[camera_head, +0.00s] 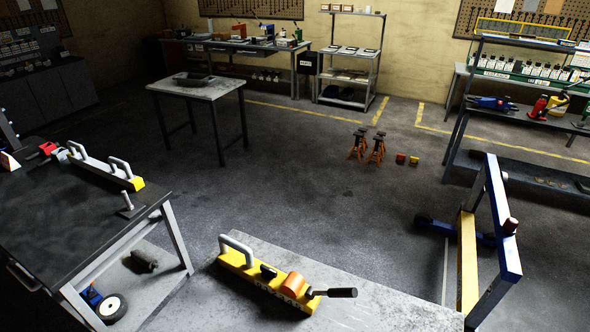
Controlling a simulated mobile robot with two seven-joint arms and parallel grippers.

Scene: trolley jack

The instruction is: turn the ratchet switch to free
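A yellow block-shaped device (235,259) lies on the near grey table, with dark lettering on its front face. A light grey loop handle (237,243) stands at its left end, and a small black piece (268,271) sits on its top. An orange cylinder (294,285) is at its right end, with a black-gripped lever (338,293) pointing right. I cannot tell which small part is the ratchet switch, nor its setting. Neither of my grippers is in view.
The near grey table (375,310) is bare right of the device. A dark-topped bench (60,215) at left carries a similar grey-and-yellow bar (105,168). A blue-and-yellow frame (467,262) stands at right. Orange jack stands (376,150) are on the open floor behind.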

